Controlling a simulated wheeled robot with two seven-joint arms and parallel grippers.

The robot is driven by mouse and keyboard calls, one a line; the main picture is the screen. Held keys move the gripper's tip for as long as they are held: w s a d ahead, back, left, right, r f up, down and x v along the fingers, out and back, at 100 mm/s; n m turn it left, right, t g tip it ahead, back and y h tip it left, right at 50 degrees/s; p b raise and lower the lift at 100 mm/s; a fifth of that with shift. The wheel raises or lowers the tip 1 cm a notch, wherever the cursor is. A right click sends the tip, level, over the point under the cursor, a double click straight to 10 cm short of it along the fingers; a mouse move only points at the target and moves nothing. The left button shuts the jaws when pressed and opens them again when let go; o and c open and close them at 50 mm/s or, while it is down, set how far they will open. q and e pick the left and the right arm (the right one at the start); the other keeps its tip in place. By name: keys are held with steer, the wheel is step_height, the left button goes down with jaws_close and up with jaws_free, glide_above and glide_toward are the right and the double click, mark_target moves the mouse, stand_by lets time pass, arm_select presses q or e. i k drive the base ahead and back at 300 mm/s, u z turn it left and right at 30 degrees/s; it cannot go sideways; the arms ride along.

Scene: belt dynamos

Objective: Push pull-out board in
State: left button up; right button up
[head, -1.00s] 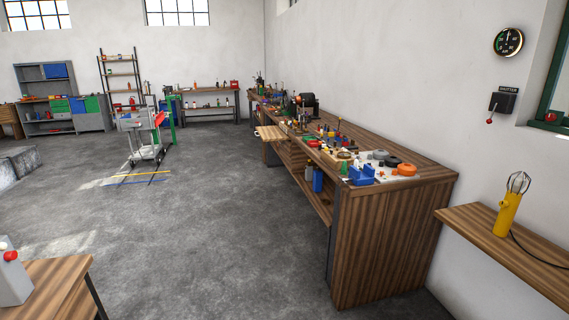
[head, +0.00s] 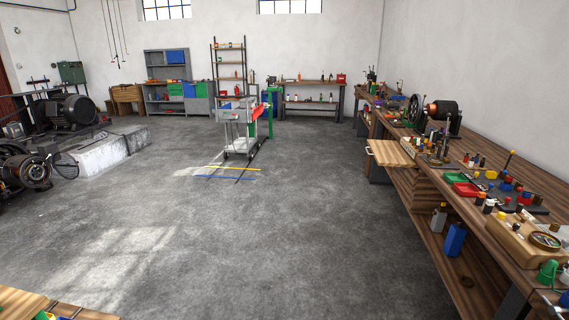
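The pull-out board (head: 390,153) is a light wooden panel that sticks out to the left from the long workbench (head: 478,208) on the right, just below its top. It has a small handle at its left front edge. Neither of my grippers shows in the head view.
Tools, small parts and a dark motor (head: 442,111) cover the bench top. Blue and grey containers stand on the lower shelf. A cart (head: 236,125) stands mid-floor beyond yellow and blue strips. Machines (head: 65,112) stand at left. The floor (head: 270,230) left of the bench is clear.

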mark_target(390, 153)
steer(key=i, duration=2.3)
steer(key=z, duration=1.25)
steer(key=i, duration=1.7)
steer(key=z, duration=0.95)
